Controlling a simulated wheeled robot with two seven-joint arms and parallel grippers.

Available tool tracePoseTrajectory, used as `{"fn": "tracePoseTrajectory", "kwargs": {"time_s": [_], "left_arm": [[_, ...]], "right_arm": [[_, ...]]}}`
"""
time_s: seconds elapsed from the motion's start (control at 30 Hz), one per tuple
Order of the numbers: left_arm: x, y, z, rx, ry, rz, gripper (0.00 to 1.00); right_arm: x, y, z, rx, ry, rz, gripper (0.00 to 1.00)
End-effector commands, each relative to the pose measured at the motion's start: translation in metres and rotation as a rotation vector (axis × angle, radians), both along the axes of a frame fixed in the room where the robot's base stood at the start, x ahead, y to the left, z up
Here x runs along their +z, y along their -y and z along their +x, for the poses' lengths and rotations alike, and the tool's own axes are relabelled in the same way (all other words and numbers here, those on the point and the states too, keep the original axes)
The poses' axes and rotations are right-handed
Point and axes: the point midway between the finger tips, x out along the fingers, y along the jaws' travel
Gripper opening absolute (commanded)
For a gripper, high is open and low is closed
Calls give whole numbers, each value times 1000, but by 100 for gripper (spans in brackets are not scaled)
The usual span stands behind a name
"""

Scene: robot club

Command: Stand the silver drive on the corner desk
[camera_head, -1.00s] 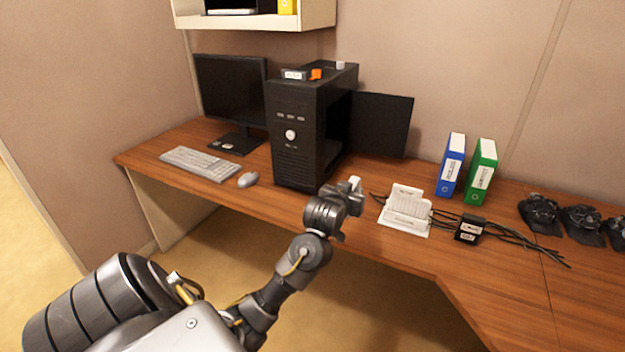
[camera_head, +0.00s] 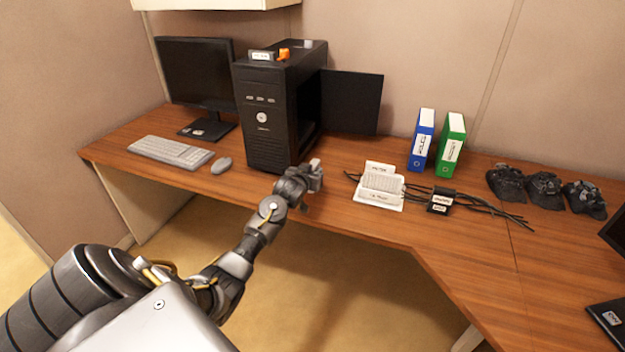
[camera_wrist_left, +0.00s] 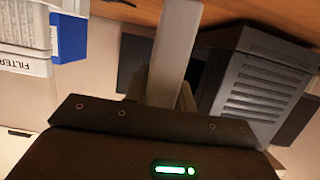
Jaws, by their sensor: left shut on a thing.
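My left gripper (camera_head: 314,176) is at the front edge of the corner desk (camera_head: 330,215), right of and in front of the black computer tower (camera_head: 266,118). It is shut on the silver drive (camera_wrist_left: 174,50), a plain grey bar that stands out from between the jaws in the left wrist view. In the head view only a small pale end of the drive (camera_head: 316,163) shows at the gripper. I cannot tell whether the drive touches the desk. My right gripper is not in view.
A white filter box (camera_head: 380,187), a black adapter (camera_head: 440,201) and loose cables lie right of my gripper. Blue (camera_head: 421,140) and green (camera_head: 450,144) binders stand behind. Several dark caps (camera_head: 545,189) lie further right.

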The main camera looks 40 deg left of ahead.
Motion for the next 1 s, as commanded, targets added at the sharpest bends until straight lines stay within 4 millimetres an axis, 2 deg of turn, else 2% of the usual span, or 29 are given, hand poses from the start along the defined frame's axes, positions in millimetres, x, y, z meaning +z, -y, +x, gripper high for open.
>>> {"fn": "tracePoseTrajectory", "kwargs": {"time_s": [0.1, 0.2, 0.67, 0.7, 0.87, 1.0], "left_arm": [[-19, 0, 1, 0, -3, -1, 0], [-28, 0, 0, 0, -1, 1, 0], [-36, -1, 0, 1, 0, 1, 0], [-36, 0, 0, 1, -1, 1, 28], [-36, 0, 0, 0, -2, 2, 47], [-36, 0, 0, 1, -1, 1, 47]], "right_arm": [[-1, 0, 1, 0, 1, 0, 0], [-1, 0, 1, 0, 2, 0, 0], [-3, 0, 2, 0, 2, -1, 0], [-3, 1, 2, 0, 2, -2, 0], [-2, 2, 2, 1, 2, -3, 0], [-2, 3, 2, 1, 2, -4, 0]]}}
